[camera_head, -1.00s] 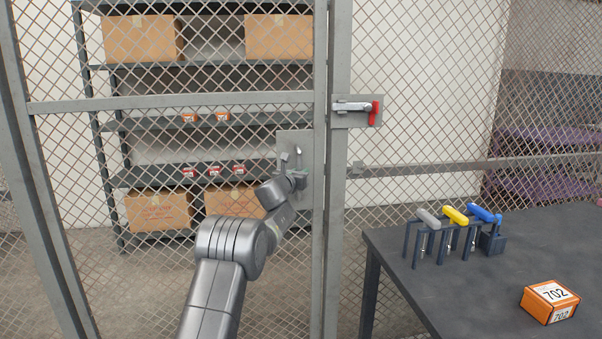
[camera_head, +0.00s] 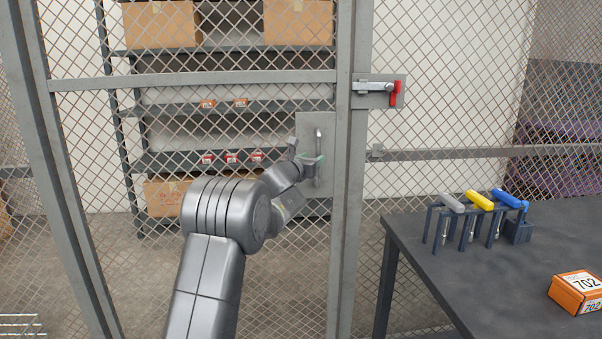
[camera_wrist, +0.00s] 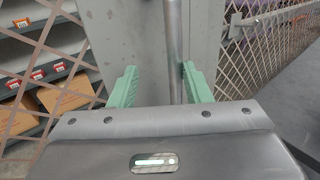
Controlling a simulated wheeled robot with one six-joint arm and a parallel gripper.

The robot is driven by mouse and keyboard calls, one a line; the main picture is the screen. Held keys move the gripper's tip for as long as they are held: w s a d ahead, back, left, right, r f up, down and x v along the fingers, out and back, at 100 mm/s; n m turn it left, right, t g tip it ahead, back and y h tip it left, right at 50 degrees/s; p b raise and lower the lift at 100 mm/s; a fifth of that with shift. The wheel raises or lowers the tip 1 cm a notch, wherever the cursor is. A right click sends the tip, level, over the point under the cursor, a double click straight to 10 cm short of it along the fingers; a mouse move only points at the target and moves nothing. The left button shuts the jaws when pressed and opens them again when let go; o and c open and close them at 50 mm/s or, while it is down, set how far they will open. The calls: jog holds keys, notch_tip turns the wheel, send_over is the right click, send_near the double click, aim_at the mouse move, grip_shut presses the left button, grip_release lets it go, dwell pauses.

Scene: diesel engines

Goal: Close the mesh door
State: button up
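The mesh door (camera_head: 190,82) is a grey-framed wire panel filling the left half of the head view. Its right edge stands close beside the grey post (camera_head: 357,200); I cannot tell whether it is fully shut. A plate on the door carries an upright bar handle (camera_head: 318,140), also in the wrist view (camera_wrist: 174,40). My gripper (camera_head: 310,165) is at this handle. In the wrist view its green fingers (camera_wrist: 160,85) stand apart with the bar between them, nearer the right finger. A latch with a red grip (camera_head: 395,93) sits on the post's plate.
A dark table (camera_head: 440,270) stands at the right, with a rack of grey, yellow and blue-handled tools (camera_head: 480,215) and an orange box marked 702 (camera_head: 578,292). Shelves with cartons (camera_head: 298,22) stand behind the mesh. Floor is visible between door and table.

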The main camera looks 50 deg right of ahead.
jog(key=b+v, duration=0.1)
jog(key=v, duration=0.6)
jog(key=shift+w+b, duration=0.25)
jog(key=shift+b, duration=0.05)
jog(key=shift+a+r, duration=0.1)
